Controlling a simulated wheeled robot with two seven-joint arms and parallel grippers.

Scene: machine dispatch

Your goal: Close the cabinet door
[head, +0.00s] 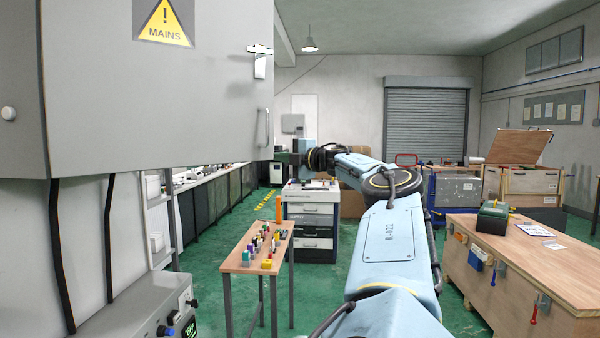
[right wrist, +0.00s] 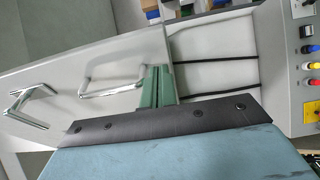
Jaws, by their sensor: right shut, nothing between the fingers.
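The grey cabinet door (head: 190,90) fills the upper left of the head view, with its yellow mains warning sign (head: 166,24) facing me. A silver handle (head: 266,126) and a latch (head: 260,64) sit near its right edge. How far the door stands open, I cannot tell. My right gripper (head: 291,158) is by the door's lower right edge. In the right wrist view its green fingers (right wrist: 151,87) are shut and empty, close to a silver handle (right wrist: 110,84) on the grey door panel (right wrist: 75,70); contact is unclear. My left gripper is out of view.
Two black cables (head: 62,250) hang below the cabinet, above a grey control box (head: 150,305). A small wooden table (head: 245,252) with small coloured items stands below the door's right end.

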